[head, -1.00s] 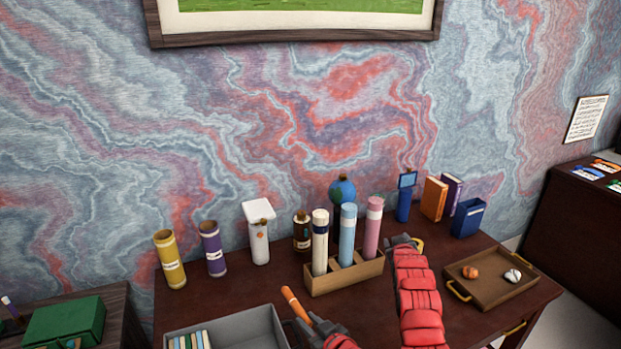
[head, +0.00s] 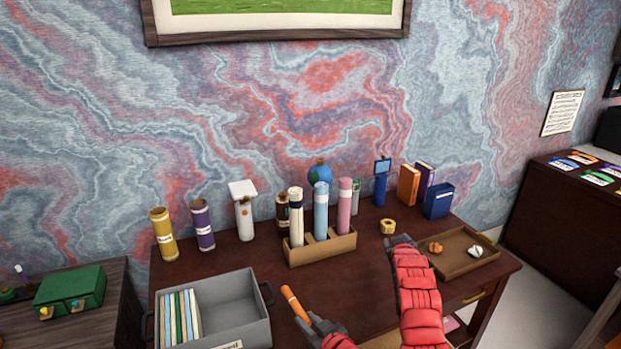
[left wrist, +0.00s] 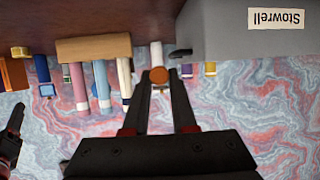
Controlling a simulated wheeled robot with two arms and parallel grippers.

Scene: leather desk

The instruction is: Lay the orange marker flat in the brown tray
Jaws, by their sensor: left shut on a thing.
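The orange marker (head: 294,302) is in my left gripper (head: 308,322), tilted, above the front of the desk, just right of the grey bin. In the left wrist view, the two fingers close around it and its round orange end (left wrist: 158,75) shows between the tips. The brown tray (head: 458,263) lies on the desk's right side, well to the right of the marker. It holds a small orange-brown object (head: 435,247) and a small white-and-dark object (head: 476,251). My right gripper (head: 400,240) is just left of the tray; its fingertips are unclear.
A grey bin (head: 240,318) with several upright files stands at the front left. A wooden holder (head: 322,250) with tall tubes is behind the marker. A yellow ring (head: 388,226) lies behind my right gripper. My right arm spans the space between marker and tray.

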